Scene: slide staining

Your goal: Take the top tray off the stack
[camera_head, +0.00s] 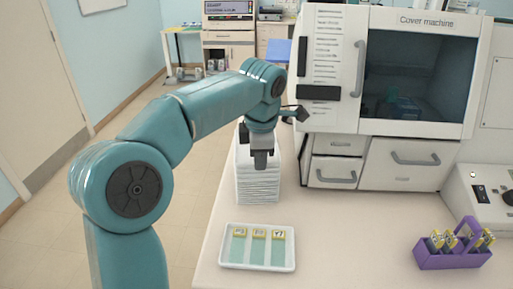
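A tall stack of white trays (258,188) stands near the left edge of the light bench. My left arm reaches in from the left, and my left gripper (260,159) points down over the top of the stack, in front of its upper part. The dark fingertips look close together, and I cannot tell whether they touch the top tray or hold its rim. The top of the stack is partly hidden behind the gripper. My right gripper is not in view.
A separate white tray (230,262) with three yellow-labelled slides lies in front of the stack. A purple rack (452,259) with several slides stands at the right. The cover machine (336,70) stands behind. The bench between tray and rack is clear.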

